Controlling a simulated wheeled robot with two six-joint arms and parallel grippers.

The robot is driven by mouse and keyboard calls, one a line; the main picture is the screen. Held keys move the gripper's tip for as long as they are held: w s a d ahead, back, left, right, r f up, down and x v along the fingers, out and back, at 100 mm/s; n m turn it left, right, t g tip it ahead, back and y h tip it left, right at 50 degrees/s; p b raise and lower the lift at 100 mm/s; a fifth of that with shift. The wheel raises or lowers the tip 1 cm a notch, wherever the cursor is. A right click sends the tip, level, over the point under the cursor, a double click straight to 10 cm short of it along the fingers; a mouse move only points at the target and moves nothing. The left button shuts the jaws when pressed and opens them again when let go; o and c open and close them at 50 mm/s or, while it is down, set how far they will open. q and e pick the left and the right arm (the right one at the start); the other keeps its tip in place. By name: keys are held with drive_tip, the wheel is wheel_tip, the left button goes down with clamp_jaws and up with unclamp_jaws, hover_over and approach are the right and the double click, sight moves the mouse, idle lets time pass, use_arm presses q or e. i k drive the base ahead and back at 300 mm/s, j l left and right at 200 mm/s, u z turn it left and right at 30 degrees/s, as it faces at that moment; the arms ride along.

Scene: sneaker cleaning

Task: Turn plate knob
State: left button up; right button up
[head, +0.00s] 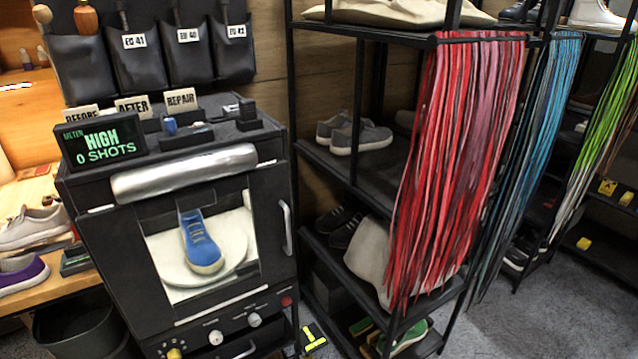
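A black photo box (105,245) stands at the left of the head view. Inside its lit window a blue sneaker (200,243) rests on a round white plate (172,268). Along the box's lower front are a yellow knob (174,353), a white knob (215,337) and another white knob (254,319). Their labels are too small to read, so I cannot tell which is the plate knob. A red button (286,300) sits at the right end of the row. Neither of my grippers is in view.
A display (100,140) on the box reads "HIGH 0 SHOTS". A vertical handle (287,227) is on the box's right front. A black shelf rack (345,173) with hanging red laces (460,150) stands close at right. A dark bin (75,325) is at lower left.

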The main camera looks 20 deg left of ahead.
sight(217, 337)
drive_tip(key=u, duration=1.2)
